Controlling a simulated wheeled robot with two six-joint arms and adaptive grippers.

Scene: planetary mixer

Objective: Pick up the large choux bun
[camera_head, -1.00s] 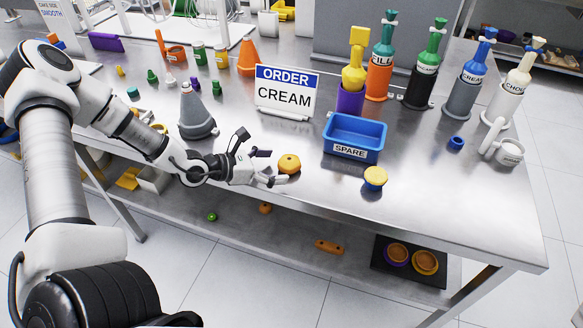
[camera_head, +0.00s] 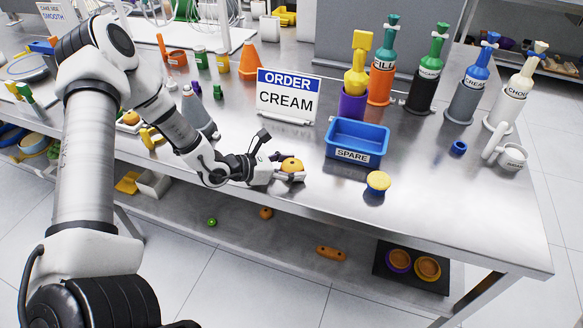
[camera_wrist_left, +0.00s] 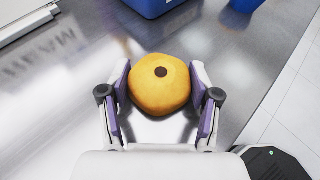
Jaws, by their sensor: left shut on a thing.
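The large choux bun (camera_head: 291,164) is golden and rounded, near the front edge of the steel table. My left gripper (camera_head: 283,167) is around it. In the left wrist view the bun (camera_wrist_left: 160,84) has a dark round spot on top and sits between the two purple-padded fingers of my left gripper (camera_wrist_left: 161,92). The fingers are shut on its sides. I cannot tell whether the bun is touching the table. My right gripper does not show.
A blue SPARE bin (camera_head: 356,143) stands right of the bun, with a yellow-topped blue item (camera_head: 377,183) in front of it. An ORDER CREAM sign (camera_head: 287,96) stands behind. Dispenser bottles (camera_head: 465,92) stand at the back right.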

